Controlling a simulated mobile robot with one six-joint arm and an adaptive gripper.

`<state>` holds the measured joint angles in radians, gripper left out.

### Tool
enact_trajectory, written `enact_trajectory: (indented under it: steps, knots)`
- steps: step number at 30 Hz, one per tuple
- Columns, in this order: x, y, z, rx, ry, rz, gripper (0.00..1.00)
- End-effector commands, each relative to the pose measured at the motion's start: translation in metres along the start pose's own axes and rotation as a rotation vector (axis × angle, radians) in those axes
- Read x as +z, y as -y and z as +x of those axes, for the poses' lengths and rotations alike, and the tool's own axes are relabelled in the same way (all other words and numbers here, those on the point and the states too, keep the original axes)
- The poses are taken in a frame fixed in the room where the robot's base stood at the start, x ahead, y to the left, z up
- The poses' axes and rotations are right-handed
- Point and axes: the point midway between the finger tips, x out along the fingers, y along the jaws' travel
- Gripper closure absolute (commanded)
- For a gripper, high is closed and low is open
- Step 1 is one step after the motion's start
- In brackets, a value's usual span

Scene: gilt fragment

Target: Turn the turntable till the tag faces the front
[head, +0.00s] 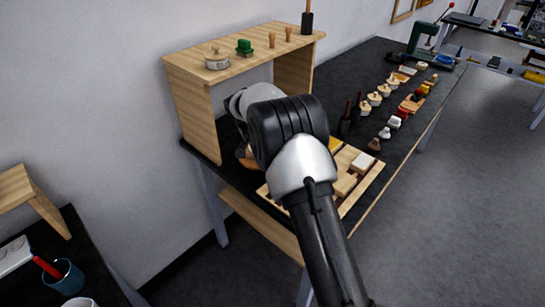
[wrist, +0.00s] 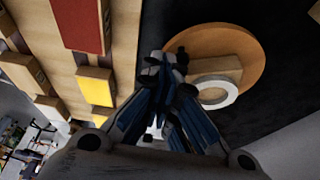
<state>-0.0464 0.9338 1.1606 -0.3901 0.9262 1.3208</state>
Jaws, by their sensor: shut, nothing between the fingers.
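The turntable (wrist: 245,42) is a round orange-brown wooden disc on the dark bench top in the wrist view. A paler wooden block (wrist: 217,66) sits on it, with a white ring (wrist: 217,92) beside or against the block. I cannot tell whether the ring is the tag; no other tag shows. My gripper (wrist: 168,62) is shut and empty, its fingertips at the disc's left edge in the picture; contact is unclear. In the head view my arm hides my gripper and most of the turntable; only a brown sliver (head: 246,155) shows.
A wooden shelf (head: 188,68) stands over the work spot. A slatted wooden tray (head: 372,183) with blocks lies close beside; red (wrist: 80,22) and yellow (wrist: 95,90) blocks show in the wrist view. Small knobbed items and dark bottles (head: 346,118) stand farther along the bench.

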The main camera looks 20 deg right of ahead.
Motion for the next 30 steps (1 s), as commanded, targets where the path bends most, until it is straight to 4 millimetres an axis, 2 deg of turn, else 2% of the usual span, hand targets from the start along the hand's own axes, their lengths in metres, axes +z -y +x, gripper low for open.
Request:
enact_trajectory:
  steps: [3, 11, 30]
  knots:
    - [0.004, 0.009, -0.002, 0.033, -0.002, 0.105, 1.0]
    - [0.01, 0.018, -0.005, 0.106, -0.003, 0.315, 1.0]
    - [0.016, 0.023, -0.008, 0.1, -0.004, 0.305, 1.0]
